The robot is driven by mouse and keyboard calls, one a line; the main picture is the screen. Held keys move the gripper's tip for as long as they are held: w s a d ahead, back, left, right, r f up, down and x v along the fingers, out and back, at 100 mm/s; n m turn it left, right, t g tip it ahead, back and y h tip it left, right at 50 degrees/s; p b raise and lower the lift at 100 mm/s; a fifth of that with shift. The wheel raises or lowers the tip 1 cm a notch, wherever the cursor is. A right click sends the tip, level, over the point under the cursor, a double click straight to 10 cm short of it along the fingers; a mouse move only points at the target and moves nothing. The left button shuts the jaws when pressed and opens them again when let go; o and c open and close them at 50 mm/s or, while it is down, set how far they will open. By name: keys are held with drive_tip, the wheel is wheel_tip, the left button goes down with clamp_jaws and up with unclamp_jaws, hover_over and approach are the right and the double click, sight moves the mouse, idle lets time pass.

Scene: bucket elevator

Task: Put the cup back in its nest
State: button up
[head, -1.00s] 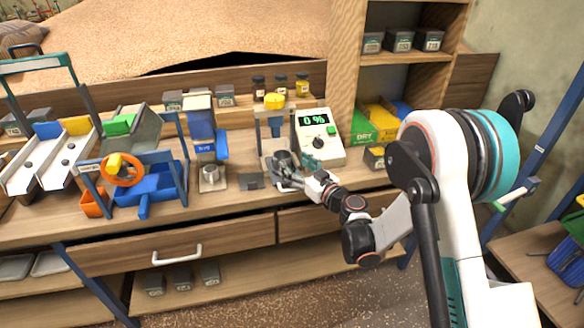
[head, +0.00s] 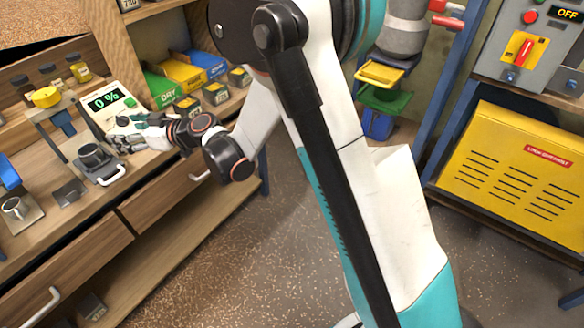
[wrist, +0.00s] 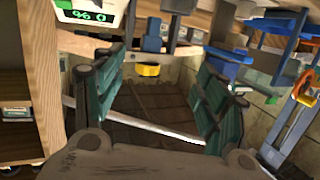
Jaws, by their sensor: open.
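A dark grey cup (head: 92,154) stands upright on a grey metal base (head: 104,172) with a light handle at its front, on the bench. A smaller silver cup (head: 14,207) stands on a square plate farther left. I cannot tell which fitting is the nest. My gripper (head: 116,133) is just right of and slightly above the dark cup, in front of the meter. In the wrist view my gripper (wrist: 160,75) has its green-padded fingers wide apart with nothing held between them. The dark cup is not clearly visible in that view.
The meter (head: 110,102) reading 0 % stands behind my gripper. Shelf bins (head: 187,107) are to the right. A yellow cabinet (head: 510,170) is far right.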

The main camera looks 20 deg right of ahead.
drive_tip(key=s+d+r+m+g+h, duration=0.1)
drive_tip(key=s+d+r+m+h, duration=0.2)
drive_tip(key=s+d, duration=0.35)
drive_tip(key=s+d+r+m+h, duration=0.1)
drive_tip(key=s+d+r+h, duration=0.1)
drive_tip(key=s+d+r, duration=0.45)
drive_tip(key=s+d+f+m+h, duration=0.2)
drive_tip(key=s+d+m+h, duration=0.1)
drive_tip(key=s+d, duration=0.7)
drive_tip(key=s+d+f+m+g+h, duration=0.1)
drive_tip(key=s+d+f+m+h, duration=0.1)
drive_tip(key=s+d, duration=0.9)
drive_tip(key=m+h, duration=0.1)
drive_tip(key=h, duration=0.1)
drive_tip(key=shift+d+f+g+h, duration=0.3)
drive_tip(key=shift+d+f+h, duration=0.1)
